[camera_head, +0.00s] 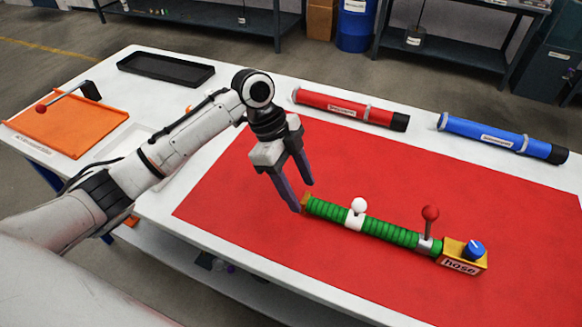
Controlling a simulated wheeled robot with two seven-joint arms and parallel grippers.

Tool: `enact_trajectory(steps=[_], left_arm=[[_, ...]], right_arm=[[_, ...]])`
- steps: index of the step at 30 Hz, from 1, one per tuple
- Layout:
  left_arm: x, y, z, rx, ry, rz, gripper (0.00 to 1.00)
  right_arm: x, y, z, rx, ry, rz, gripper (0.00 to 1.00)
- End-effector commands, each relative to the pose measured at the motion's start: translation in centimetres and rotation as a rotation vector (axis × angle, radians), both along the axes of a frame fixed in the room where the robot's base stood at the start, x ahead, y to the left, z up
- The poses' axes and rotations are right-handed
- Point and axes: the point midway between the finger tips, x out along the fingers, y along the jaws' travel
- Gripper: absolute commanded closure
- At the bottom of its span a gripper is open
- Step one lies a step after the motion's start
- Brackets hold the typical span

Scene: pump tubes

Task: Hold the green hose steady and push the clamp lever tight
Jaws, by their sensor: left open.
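The green hose (390,231) is ribbed and lies on the red mat (230,200), running from the middle toward the lower right. A white collar with a white ball knob (359,206) sits partway along it. A clamp lever with a red ball (430,213) stands up from a grey clamp near the hose's right end. A yellow block (461,255) marked "hose" with a blue knob is at that end. My left gripper (303,197) is open, pointing down at the hose's left end. Whether its fingers touch the hose is not clear. My right gripper is out of view.
A red tube (345,107) and a blue tube (495,136) lie along the table's far side. An orange tray (75,130) with a red-ball lever and a black tray (165,69) are at the left. The red mat is mostly clear.

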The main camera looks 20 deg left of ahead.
Motion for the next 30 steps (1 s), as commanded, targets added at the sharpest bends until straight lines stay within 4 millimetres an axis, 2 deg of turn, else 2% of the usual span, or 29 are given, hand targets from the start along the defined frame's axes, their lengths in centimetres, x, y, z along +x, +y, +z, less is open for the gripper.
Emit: enact_trajectory(steps=[3,7,19,28,30], left_arm=[[-0.1,-0.7,-1.7,0.0,0.002,0.0,0.47],[0.0,-1.2,-2.9,-0.001,0.001,0.0,0.47],[0.0,-1.4,-3.5,0.0,-0.001,0.002,0.47],[0.0,-1.4,-3.4,0.0,-0.001,0.002,0.97],[0.0,-1.4,-3.4,0.0,-0.001,0.002,1.0]], right_arm=[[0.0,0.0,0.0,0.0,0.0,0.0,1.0],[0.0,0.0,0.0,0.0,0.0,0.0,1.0],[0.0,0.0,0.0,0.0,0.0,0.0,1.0],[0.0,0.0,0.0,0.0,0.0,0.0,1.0],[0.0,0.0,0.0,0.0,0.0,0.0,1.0]])
